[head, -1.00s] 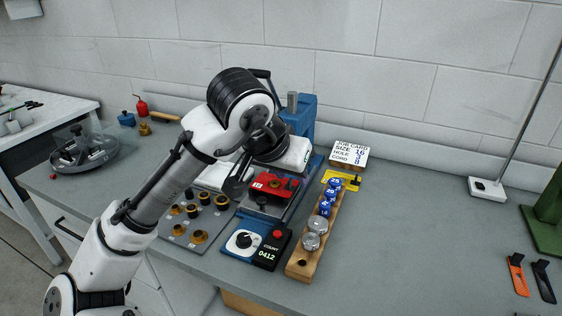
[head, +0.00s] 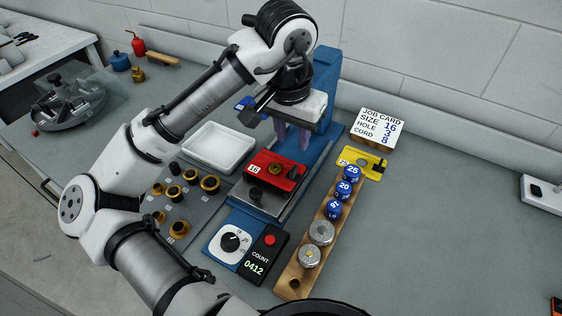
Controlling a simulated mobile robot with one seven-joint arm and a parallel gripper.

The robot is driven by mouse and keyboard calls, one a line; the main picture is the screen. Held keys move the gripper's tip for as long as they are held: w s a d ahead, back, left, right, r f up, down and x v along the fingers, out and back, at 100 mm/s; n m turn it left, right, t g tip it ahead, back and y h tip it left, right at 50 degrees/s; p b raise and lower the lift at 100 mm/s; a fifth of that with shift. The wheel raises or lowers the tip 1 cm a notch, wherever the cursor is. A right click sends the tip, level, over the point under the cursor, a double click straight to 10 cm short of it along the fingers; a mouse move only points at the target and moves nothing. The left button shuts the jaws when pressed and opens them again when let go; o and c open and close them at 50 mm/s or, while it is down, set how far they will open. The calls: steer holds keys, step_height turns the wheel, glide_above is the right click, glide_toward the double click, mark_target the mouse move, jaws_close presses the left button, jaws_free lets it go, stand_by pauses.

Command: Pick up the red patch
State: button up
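The red piece (head: 262,160), marked 16, lies flat on the grey bed of the blue press. It has a dark round knob near its middle and a black part at its right end. It is the only red plate-like thing I see. My gripper (head: 293,142) points down above and slightly behind the red piece, in front of the press column. Its two purplish fingers look apart, with nothing visible between them. It seems clear of the red piece, but the exact height is hard to tell.
The blue press column (head: 327,85) stands close behind my gripper. A white tray (head: 219,146) and a board of brass parts (head: 190,205) are left. A wooden rack (head: 318,228) with blue and metal pieces, a yellow gauge (head: 361,163) and a job card (head: 377,128) are right.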

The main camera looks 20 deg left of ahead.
glide_above(293, 168)
steer(key=s, duration=0.1)
step_height(293, 168, down, 6)
steer(key=shift+s+d+f+p, duration=0.1)
steer(key=shift+d+p, duration=0.05)
steer(key=shift+p, duration=0.15)
steer(key=shift+w+f+p, duration=0.2)
steer(key=shift+f+p, duration=0.05)
steer(key=shift+f, duration=0.6)
steer(key=shift+w+f+p, duration=0.2)
steer(key=shift+f+p, duration=0.1)
steer(key=shift+f, duration=0.55)
steer(key=shift+w+f+p, duration=0.2)
steer(key=shift+f+p, duration=0.05)
steer(key=shift+f, duration=0.6)
steer(key=shift+c, duration=0.3)
jaws_close()
